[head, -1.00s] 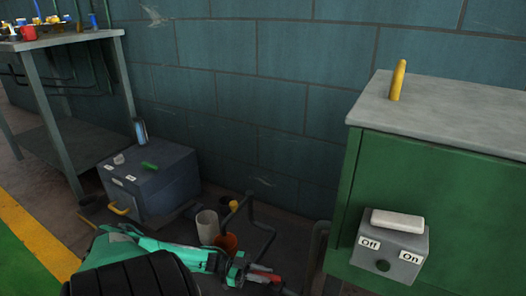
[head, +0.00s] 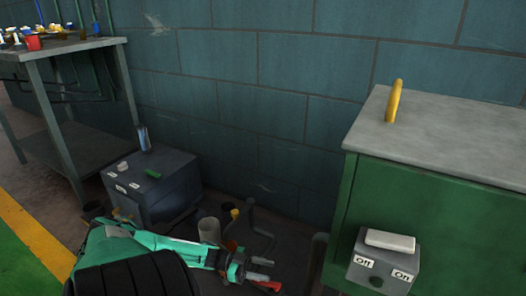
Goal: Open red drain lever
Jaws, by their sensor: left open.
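The red drain lever (head: 270,286) shows as a short red piece low in the middle of the head view, close to the floor. My left gripper (head: 266,270) reaches in from the lower left on its teal arm. Its grey fingers are apart, with nothing seen between them. The lever shows just below the fingertips in the picture; I cannot tell whether they touch. The rest of the lever and its mount are hidden or dark. My right gripper is not in view.
A green cabinet (head: 438,216) with an Off/On switch box (head: 384,264) stands at the right. A grey-blue box (head: 165,190), a pale cylinder (head: 209,229) and dark pipes (head: 262,225) lie behind my arm. A metal table (head: 75,48) stands at the left.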

